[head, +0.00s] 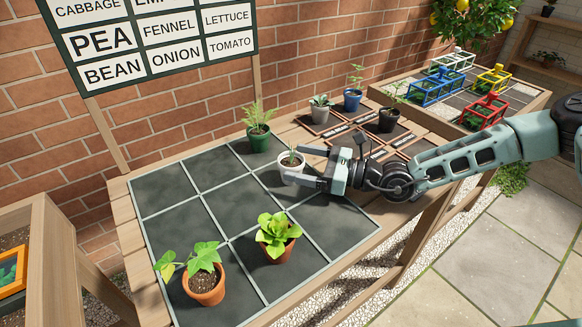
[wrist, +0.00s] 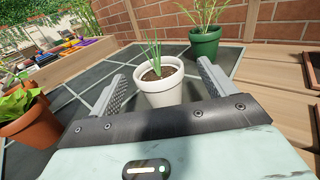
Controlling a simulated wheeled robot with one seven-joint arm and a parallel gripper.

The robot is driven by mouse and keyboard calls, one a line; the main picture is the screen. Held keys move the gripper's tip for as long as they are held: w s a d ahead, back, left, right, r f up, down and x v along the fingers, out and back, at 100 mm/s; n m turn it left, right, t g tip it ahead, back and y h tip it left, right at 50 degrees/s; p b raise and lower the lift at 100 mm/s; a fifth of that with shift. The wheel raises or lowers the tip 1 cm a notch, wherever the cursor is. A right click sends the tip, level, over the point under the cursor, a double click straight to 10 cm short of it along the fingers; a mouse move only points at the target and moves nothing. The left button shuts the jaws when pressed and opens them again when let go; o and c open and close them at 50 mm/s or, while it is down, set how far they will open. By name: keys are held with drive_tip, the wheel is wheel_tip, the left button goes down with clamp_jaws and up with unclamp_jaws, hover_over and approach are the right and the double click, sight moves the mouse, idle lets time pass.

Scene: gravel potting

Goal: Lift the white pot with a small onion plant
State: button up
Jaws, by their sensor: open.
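The white pot (head: 292,176) with a small onion plant (head: 291,157) stands upright on the dark grid mat (head: 176,222). The pot also shows in the wrist view (wrist: 161,88), with thin green shoots rising from dark soil. My gripper (head: 290,168) is low over the table, its fingers pointing at the pot. In the wrist view my gripper (wrist: 160,97) is open, with one finger on each side of the pot.
A green pot (head: 258,138) stands just behind the white pot. Terracotta pots with leafy plants (head: 277,250) (head: 204,288) stand toward the front. Several pots sit in wooden-framed squares (head: 320,119) at the back right. A sign board (head: 150,45) stands behind the table.

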sight(293, 161)
drive_tip(key=shift+x, duration=1.6)
drive_tip(key=shift+s, duration=0.1)
drive_tip(key=shift+c, duration=0.3)
drive_tip(key=c, duration=1.1)
drive_tip(key=shift+o, duration=0.2)
